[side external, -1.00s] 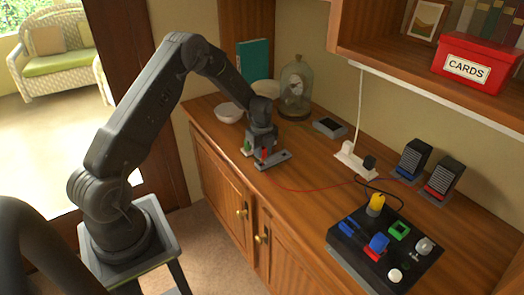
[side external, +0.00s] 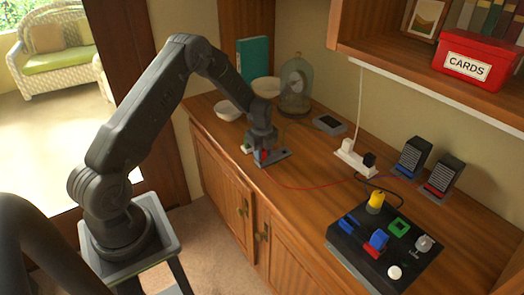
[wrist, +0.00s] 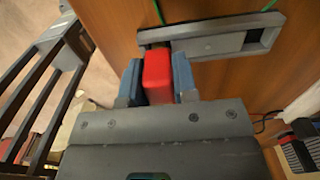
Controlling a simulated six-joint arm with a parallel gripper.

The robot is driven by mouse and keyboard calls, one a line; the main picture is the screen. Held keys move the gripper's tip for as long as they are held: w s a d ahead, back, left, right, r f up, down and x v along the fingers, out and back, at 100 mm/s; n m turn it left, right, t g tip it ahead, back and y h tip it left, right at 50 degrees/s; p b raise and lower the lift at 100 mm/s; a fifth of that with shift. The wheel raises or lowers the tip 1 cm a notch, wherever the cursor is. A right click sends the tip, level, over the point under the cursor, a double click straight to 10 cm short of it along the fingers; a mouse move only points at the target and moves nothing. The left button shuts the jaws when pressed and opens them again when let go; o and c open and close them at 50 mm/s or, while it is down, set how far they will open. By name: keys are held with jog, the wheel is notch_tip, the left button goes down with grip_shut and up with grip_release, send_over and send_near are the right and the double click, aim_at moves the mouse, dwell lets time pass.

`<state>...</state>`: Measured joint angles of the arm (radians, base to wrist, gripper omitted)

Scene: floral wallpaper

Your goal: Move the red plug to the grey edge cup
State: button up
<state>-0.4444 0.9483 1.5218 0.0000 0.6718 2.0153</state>
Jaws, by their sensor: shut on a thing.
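The red plug (wrist: 157,78) sits between the two blue-padded fingers of my gripper (wrist: 157,84) in the wrist view. The gripper is shut on it. In the side external view the red plug (side external: 264,156) shows as a small patch under my gripper (side external: 260,151), near the counter's front edge. A grey slotted holder (wrist: 215,44) lies just past the plug's tip, and it also shows in the side external view (side external: 278,156). I cannot tell whether this is the grey edge cup, or whether the plug touches it.
A red cord runs over the counter toward a white power strip (side external: 347,163). A black panel (side external: 345,243) with coloured parts stands at the right front. Mid-counter is mostly clear.

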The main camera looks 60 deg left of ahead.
jog(key=shift+f, duration=0.45)
jog(key=o, duration=1)
jog(key=shift+o, duration=0.2)
notch_tip(320, 180, up, 14)
jog(key=s+d+r+n+t, duration=0.1)
jog(key=s+d+r+n, duration=0.35)
jog(key=d+r, duration=0.3)
jog(key=s+d+r+n+t, duration=0.2)
jog(key=s+d+r+n, duration=0.3)
jog(key=r, duration=0.3)
jog(key=s+d+r+n+t, duration=0.1)
jog(key=s+d+n, duration=0.3)
jog(key=s, duration=0.4)
jog(key=s+d+r+n+t, duration=0.1)
jog(key=s+d+n, duration=0.3)
jog(key=s, duration=0.5)
jog(key=shift+d+r+t, duration=0.3)
jog(key=shift+d+r, duration=0.05)
jog(key=shift+d, duration=0.35)
